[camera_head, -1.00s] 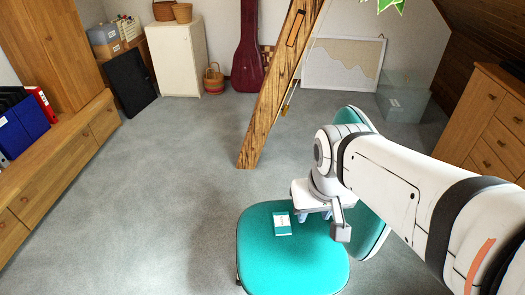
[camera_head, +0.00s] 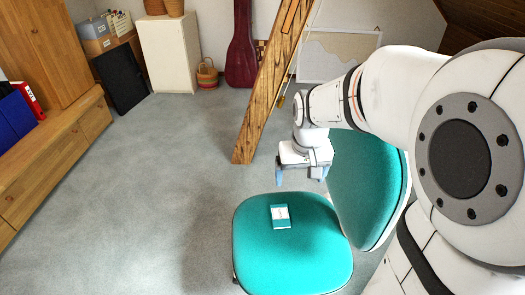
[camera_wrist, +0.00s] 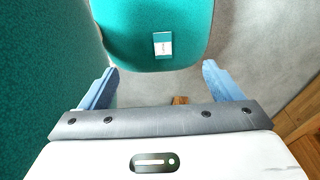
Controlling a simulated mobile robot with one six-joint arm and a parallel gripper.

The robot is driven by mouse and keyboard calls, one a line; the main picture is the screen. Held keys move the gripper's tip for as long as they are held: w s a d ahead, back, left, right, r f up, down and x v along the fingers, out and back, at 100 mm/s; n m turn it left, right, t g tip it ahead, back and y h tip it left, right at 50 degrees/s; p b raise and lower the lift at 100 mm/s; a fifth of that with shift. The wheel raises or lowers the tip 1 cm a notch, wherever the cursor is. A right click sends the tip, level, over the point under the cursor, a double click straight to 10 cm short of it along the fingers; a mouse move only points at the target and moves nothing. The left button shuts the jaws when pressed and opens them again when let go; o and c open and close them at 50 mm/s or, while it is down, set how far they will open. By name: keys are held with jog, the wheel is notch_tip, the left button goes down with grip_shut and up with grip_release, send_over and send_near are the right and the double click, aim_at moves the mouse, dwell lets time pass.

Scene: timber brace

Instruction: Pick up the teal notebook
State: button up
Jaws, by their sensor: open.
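The teal notebook (camera_head: 280,216) is small, with a white band across it. It lies flat on the teal seat of a chair (camera_head: 290,255), towards the seat's far edge. It also shows in the wrist view (camera_wrist: 163,44), beyond and between my fingers. My gripper (camera_head: 301,178) is open and empty, with blue fingers spread wide. In the head view it is past the far edge of the seat, beside the backrest, apart from the notebook. In the wrist view my gripper (camera_wrist: 160,83) has nothing between its fingertips.
The chair's upright teal backrest (camera_head: 365,185) stands close to the right of my gripper. A slanted timber brace (camera_head: 265,100) rises behind it. A wooden bench (camera_head: 50,150) lines the left wall. Grey carpet (camera_head: 150,200) is clear between bench and chair.

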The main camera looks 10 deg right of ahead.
jog(key=shift+o, duration=0.2)
jog(key=w+f+b, duration=0.4)
jog(key=w+f, duration=0.2)
jog(key=f, duration=0.3)
jog(key=w+f+g+b, duration=0.1)
jog(key=w+f+b, duration=0.2)
jog(key=w+f, duration=0.3)
notch_tip(320, 180, down, 5)
jog(key=shift+w+r+b, duration=0.2)
jog(key=shift+w+b, duration=0.05)
jog(key=shift+b, duration=0.15)
jog(key=b, duration=0.4)
send_over(280, 215)
jog(key=shift+g, duration=0.3)
notch_tip(280, 215, down, 15)
jog(key=shift+a+r, duration=0.1)
jog(key=shift+r, duration=0.05)
notch_tip(280, 215, down, 5)
jog(key=shift+f+b, duration=0.15)
jog(key=shift+b, duration=0.95)
jog(key=c, duration=1.1)
